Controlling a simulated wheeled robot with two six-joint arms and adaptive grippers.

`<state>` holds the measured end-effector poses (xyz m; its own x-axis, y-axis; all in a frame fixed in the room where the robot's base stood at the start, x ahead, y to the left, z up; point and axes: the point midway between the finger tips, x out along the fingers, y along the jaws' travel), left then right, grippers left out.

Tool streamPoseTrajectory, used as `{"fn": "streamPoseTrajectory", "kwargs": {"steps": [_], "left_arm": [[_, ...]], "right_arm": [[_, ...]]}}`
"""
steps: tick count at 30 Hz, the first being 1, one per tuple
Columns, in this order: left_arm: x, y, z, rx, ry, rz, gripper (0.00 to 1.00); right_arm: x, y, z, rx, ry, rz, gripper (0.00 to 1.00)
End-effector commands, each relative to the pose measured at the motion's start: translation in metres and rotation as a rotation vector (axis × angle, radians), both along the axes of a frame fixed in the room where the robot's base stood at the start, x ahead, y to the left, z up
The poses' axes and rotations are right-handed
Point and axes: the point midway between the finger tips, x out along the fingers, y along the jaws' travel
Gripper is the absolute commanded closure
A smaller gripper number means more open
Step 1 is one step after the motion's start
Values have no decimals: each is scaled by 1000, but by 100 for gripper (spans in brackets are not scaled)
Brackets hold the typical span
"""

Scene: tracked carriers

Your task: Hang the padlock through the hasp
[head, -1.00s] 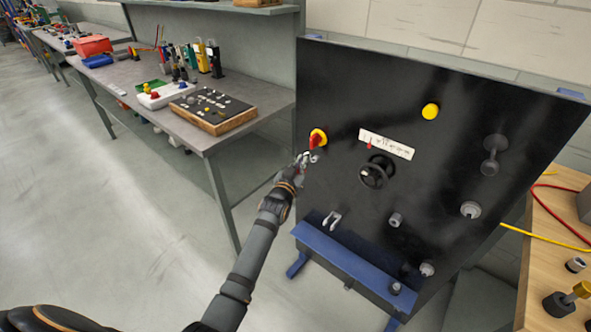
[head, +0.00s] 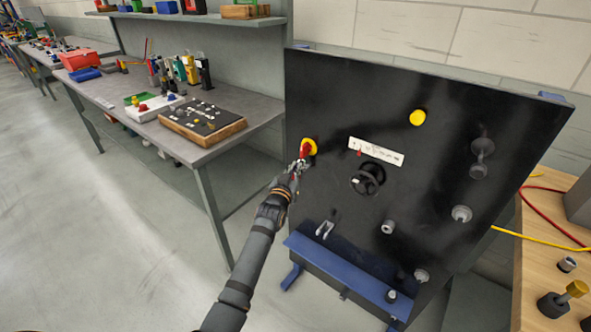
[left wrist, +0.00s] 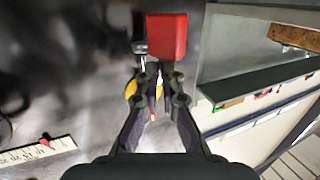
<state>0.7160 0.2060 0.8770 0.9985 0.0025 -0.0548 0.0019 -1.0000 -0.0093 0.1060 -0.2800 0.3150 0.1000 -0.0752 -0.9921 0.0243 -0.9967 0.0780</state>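A black upright panel (head: 400,120) carries a rotary switch with a red handle on a yellow disc (head: 309,148). My left gripper (head: 297,167) is just below and left of this switch. In the left wrist view the tips of my left gripper (left wrist: 158,82) are close together, with a red block-shaped padlock body (left wrist: 167,37) just beyond them. They appear shut on its shackle, which is mostly hidden. The yellow disc (left wrist: 130,90) shows behind the fingers. The hasp is not clear among the small metal parts at the fingertips. My right gripper is out of view.
The panel also bears a black handwheel (head: 368,178), a white label strip (head: 376,151), a yellow knob (head: 417,117) and a silver U-shaped bracket (head: 325,229). A blue ledge (head: 340,265) runs along its foot. A grey workbench (head: 190,150) stands left, a wooden table (head: 540,235) right.

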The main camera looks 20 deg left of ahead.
Motion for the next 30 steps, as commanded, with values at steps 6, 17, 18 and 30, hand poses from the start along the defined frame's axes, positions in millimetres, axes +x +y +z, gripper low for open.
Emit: {"fn": "streamPoseTrajectory", "kwargs": {"steps": [6, 17, 18, 30], "left_arm": [[0, 0, -1, 1, 0, 0, 100], [0, 0, -1, 0, 0, 0, 100], [0, 0, -1, 0, 0, 0, 100], [0, 0, -5, 1, 0, 0, 100]], "right_arm": [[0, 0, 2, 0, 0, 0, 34], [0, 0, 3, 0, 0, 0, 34], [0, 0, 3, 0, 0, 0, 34], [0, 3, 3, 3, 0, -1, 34]]}}
